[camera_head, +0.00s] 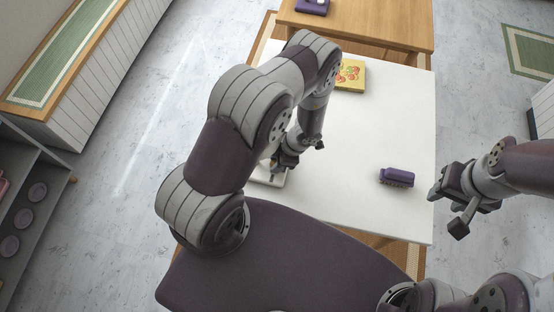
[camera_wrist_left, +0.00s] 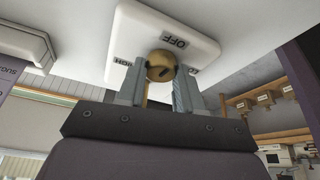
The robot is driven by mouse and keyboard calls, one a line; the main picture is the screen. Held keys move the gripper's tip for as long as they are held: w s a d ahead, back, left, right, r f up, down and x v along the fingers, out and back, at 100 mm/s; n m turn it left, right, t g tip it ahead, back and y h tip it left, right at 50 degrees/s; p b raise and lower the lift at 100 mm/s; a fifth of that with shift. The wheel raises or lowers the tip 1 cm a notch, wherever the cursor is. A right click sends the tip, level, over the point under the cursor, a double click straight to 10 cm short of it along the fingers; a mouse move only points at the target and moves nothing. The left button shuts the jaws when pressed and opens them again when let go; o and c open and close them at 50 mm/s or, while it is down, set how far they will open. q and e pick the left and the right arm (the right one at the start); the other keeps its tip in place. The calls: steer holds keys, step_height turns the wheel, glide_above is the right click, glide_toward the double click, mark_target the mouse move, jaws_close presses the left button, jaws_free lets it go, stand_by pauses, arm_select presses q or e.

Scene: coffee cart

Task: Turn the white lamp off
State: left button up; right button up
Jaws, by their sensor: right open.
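In the left wrist view a white switch plate (camera_wrist_left: 205,50) shows the labels OFF and HIGH around a round brass knob (camera_wrist_left: 160,66). In the head view a white base (camera_head: 268,176) shows low on the left side of the white table, partly hidden behind my left arm. My left gripper (camera_wrist_left: 160,82) has one finger on each side of the knob, seemingly touching it; the gripper also shows in the head view (camera_head: 284,163). My right gripper (camera_head: 457,212) is open and empty, beyond the table's right edge.
A purple brush-like object (camera_head: 397,177) lies on the white tabletop (camera_head: 360,140) near its right edge. A yellow box (camera_head: 350,75) lies at the back. A wooden table (camera_head: 385,22) stands behind, with a purple object (camera_head: 312,6). The middle of the tabletop is clear.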

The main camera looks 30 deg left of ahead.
arm_select(q)
steer(key=shift+n, duration=0.5)
steer(key=shift+w+n+g, duration=0.1)
steer(key=shift+n+g, duration=0.2)
steer(key=o, duration=1)
steer(key=shift+w+d+r, duration=0.1)
steer(key=shift+r, duration=0.05)
steer(key=w+d+b, duration=0.1)
steer(key=w+d, duration=0.1)
steer(key=d, duration=0.1)
steer(key=w+d+b, duration=0.1)
steer(key=w+d, duration=0.1)
steer(key=d, duration=0.1)
steer(key=w+d+b, duration=0.2)
steer(key=w+d, duration=0.1)
steer(key=shift+d+r, duration=0.3)
steer(key=shift+w+d+r, duration=0.1)
steer(key=shift+w+d, duration=0.05)
